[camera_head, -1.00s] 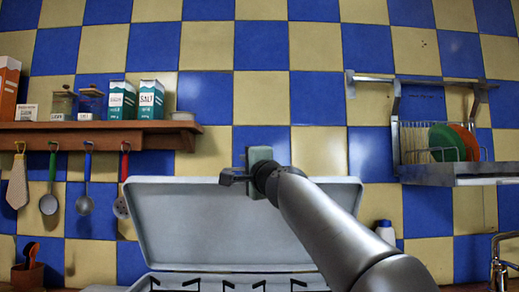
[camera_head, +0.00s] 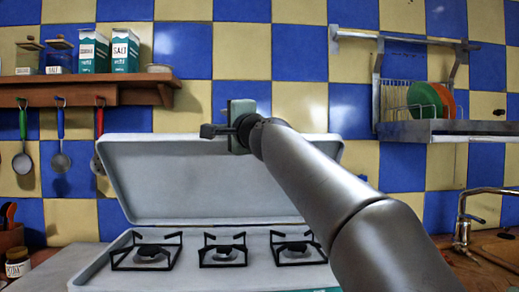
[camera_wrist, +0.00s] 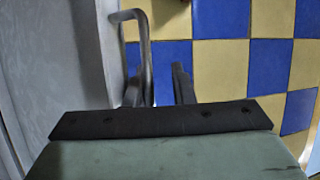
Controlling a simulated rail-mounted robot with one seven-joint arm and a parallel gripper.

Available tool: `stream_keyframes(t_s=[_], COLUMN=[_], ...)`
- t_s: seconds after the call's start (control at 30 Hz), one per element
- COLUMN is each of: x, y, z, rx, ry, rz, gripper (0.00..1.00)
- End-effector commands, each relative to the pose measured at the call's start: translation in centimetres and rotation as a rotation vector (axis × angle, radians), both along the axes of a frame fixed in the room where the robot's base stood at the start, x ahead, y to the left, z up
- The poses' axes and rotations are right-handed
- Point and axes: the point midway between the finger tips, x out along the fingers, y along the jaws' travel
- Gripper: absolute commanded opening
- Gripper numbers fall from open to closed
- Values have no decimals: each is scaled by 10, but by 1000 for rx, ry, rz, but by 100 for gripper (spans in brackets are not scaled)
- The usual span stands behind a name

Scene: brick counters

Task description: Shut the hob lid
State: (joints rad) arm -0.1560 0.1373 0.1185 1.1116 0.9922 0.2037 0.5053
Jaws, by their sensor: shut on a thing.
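The pale grey hob lid (camera_head: 205,185) stands raised, leaning back behind the hob (camera_head: 90,275) in the head view. My gripper (camera_head: 211,131) is at the lid's top edge, near its middle. In the wrist view the lid's surface (camera_wrist: 50,70) fills the left side. A grey bar handle (camera_wrist: 147,50) sticks out from it and runs down to my dark fingers (camera_wrist: 160,92). My gripper is shut on this handle; the exact contact is partly hidden. My arm covers the lid's right part.
Several black burner grates (camera_head: 222,250) lie uncovered on the hob. A wooden shelf (camera_head: 80,92) with hanging utensils is on the left wall. A dish rack (camera_head: 440,130) is on the right wall, above a tap (camera_head: 465,220). A small jar (camera_head: 17,262) stands at the left.

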Motion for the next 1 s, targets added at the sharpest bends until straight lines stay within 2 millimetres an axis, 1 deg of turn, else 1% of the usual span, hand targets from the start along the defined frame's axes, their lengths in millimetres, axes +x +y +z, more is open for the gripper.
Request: stream_keyframes(t_s=[0.03, 0.2, 1.0], x=[-6, -17, -65], y=[-5, -11, -38], z=[2, 1, -14], rx=[2, 3, 3], ry=[-11, -14, -22], rz=[-7, -8, -19], gripper=[16, 16, 16])
